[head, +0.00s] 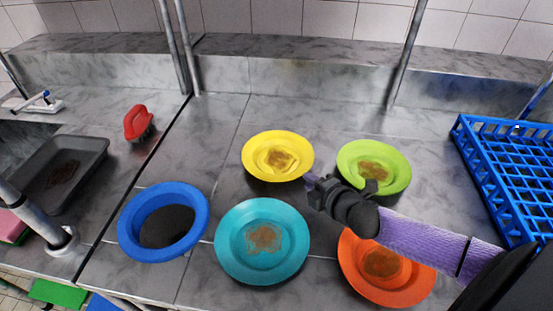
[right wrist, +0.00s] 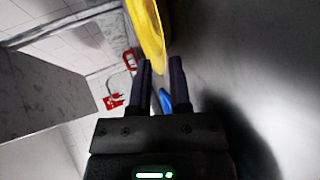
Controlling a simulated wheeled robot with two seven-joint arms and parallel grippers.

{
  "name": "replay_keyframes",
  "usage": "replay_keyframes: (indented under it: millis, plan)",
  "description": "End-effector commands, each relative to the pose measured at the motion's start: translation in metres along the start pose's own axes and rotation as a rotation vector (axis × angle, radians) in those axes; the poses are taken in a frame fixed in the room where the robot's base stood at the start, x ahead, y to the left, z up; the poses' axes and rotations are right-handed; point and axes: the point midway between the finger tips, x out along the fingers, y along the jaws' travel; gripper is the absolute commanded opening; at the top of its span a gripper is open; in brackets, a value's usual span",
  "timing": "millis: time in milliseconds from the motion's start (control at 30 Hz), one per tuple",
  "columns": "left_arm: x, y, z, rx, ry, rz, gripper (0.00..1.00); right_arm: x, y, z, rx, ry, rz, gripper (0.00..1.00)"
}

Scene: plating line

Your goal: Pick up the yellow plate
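The yellow plate (head: 262,145) lies on the grey counter with a brown smear of food in its middle. My right gripper (head: 311,182) is at the plate's lower right rim. In the right wrist view the fingers of my right gripper (right wrist: 161,60) are apart, and the edge of the yellow plate (right wrist: 148,30) reaches down to the gap between the fingertips. I cannot tell whether either finger touches it. My left gripper is not in view.
A green plate (head: 399,160), a teal plate (head: 235,258) and an orange plate (head: 360,281) surround my right arm. A blue ring (head: 132,221) around a dark opening lies left. A blue rack (head: 490,180) stands right, a red brush (head: 135,120) and grey tray (head: 88,150) left.

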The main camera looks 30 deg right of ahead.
Motion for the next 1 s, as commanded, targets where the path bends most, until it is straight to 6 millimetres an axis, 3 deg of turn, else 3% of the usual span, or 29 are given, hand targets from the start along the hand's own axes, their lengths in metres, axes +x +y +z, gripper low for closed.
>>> replay_keyframes:
  millis: [200,300,500,633,1000]
  plan:
    - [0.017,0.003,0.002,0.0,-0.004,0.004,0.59,0.041,-0.005,-0.003,0.002,-0.002,0.002,0.24]
    - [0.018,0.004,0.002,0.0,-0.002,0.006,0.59,0.049,-0.004,-0.003,0.001,-0.002,0.0,0.24]
    - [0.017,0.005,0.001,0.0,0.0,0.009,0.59,0.05,-0.003,-0.004,0.002,-0.001,-0.001,0.24]
    - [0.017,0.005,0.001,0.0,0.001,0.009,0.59,0.049,-0.003,-0.004,0.002,-0.001,-0.001,0.0]
    - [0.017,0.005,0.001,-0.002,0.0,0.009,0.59,0.049,-0.004,-0.004,0.002,-0.001,-0.002,0.0]
